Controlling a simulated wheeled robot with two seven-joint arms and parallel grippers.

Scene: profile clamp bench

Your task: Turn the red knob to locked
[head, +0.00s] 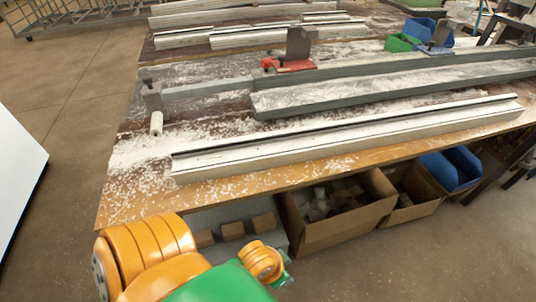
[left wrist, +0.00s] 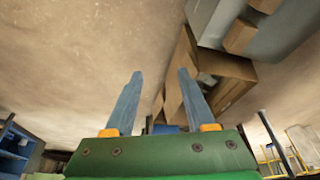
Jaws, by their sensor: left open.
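A red part (head: 288,65), which looks like the red knob and its base, sits at the foot of an upright grey block (head: 301,42) on the far side of a long grey rail. It is small in the head view, so I cannot read which way the knob is turned. My left arm is low in front of the bench, far from the red part. In the left wrist view my left gripper (left wrist: 159,76) has its two fingers spread, with nothing between them. The red part is not in the left wrist view. My right gripper is in neither view.
Long profiles (head: 350,137) lie across the dusty bench (head: 135,195). A pale roller post (head: 156,122) stands at the left end. Cardboard boxes (head: 335,232) are under the front edge.

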